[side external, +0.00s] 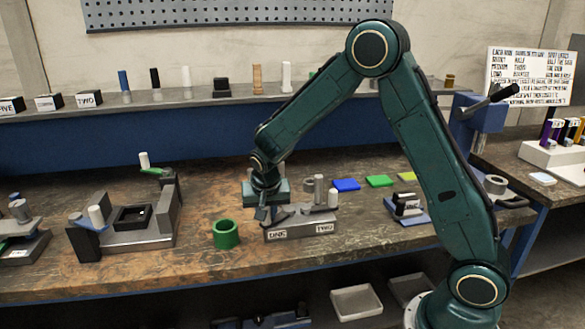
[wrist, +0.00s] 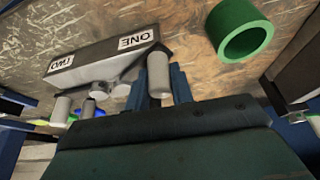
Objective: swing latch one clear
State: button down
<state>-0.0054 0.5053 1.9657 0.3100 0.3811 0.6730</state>
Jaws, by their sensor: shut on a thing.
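The latch block (side external: 300,230) is a grey block on the bench with white labels ONE and TWO on its front; it also shows in the wrist view (wrist: 95,52). My gripper (side external: 263,214) points down at the ONE end, at the block's left. In the wrist view my gripper (wrist: 164,88) has its blue fingers at the pale grey handle of latch one (wrist: 158,74), shut on it; the grip itself is partly hidden. Latch two's pale handle (side external: 333,198) stands upright at the right end.
A green ring (side external: 226,234) stands just left of the block. A larger grey fixture (side external: 130,222) with pale handles is farther left. Bare bench shows in front of the block.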

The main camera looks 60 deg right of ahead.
jog(key=s+n, duration=0.1)
jog(key=n, duration=0.1)
jog(key=s+n+t+y, duration=0.1)
jog(key=s+n, duration=0.1)
jog(key=shift+s+n+y, duration=0.1)
jog(key=shift+n+y, duration=0.2)
jog(key=shift+s, duration=0.1)
jog(key=c, duration=1.2)
grip_release()
jog(key=shift+r, duration=0.15)
jog(key=v, duration=1.3)
jog(key=shift+r, duration=0.25)
jog(key=shift+s, duration=0.15)
